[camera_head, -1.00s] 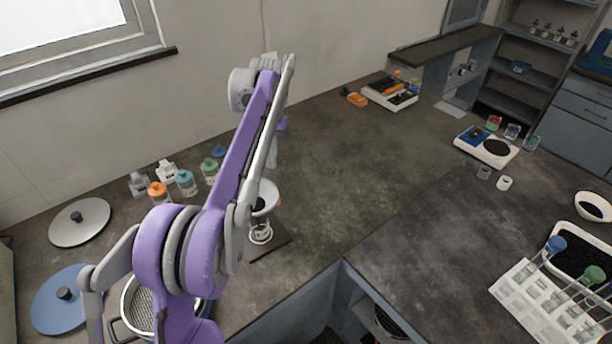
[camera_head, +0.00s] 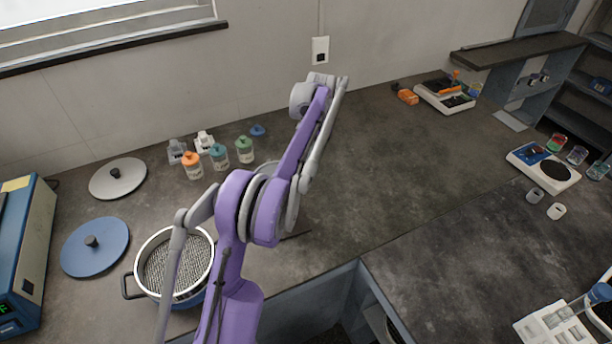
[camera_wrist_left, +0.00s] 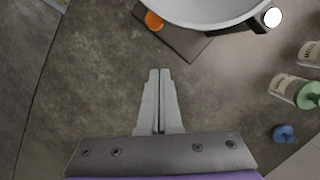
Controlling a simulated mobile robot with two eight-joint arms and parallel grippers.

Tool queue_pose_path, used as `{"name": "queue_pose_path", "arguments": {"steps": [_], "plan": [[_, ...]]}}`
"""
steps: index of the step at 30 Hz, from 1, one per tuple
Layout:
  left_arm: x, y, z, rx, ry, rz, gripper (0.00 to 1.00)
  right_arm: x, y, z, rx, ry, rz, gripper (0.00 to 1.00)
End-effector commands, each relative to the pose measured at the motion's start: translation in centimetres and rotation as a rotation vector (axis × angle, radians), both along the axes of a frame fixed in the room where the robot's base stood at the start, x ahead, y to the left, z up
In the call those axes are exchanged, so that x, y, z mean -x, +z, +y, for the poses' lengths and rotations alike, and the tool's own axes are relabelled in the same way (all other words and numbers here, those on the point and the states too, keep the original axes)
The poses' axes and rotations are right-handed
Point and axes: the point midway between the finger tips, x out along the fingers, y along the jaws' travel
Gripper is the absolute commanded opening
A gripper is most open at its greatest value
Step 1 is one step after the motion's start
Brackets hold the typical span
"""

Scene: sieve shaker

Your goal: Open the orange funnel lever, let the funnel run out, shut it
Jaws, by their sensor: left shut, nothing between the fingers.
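In the left wrist view, the white funnel (camera_wrist_left: 205,12) shows as a round rim cut by the top edge. The orange lever (camera_wrist_left: 154,20) shows just beneath the rim, over the dark base plate (camera_wrist_left: 185,42). My left gripper (camera_wrist_left: 160,73) is shut and empty, pointing toward the funnel but apart from both funnel and lever. In the head view, my left arm covers most of the funnel and its stand, and the lever and fingertips are hidden. The lever's exact angle and the funnel's contents cannot be told. My right gripper is not in view.
Several capped bottles (camera_head: 219,157) stand near the wall, left of my arm. A sieve pan (camera_head: 206,238), a blue lid (camera_head: 95,252) and a grey lid (camera_head: 118,184) lie at the left. A balance (camera_head: 543,168) stands at the right. The bench middle is clear.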

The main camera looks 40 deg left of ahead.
Motion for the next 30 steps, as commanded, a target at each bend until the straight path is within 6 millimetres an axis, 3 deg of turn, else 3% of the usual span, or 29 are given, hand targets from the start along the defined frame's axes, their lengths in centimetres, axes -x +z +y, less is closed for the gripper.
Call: {"name": "queue_pose_path", "arguments": {"steps": [1, 6, 12, 30], "plan": [[0.4, -0.9, -0.1, 0.000, 0.000, 0.000, 0.00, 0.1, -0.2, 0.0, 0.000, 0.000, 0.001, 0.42], [2.6, -0.5, -0.6, 0.000, 0.001, -0.001, 0.00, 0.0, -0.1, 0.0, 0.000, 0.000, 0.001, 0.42], [3.9, -0.6, -0.9, 0.000, 0.001, -0.001, 0.00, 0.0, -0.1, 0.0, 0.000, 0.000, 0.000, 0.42], [4.1, -0.6, -1.2, -0.001, -0.033, 0.000, 0.00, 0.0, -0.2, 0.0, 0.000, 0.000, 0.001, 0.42]]}}
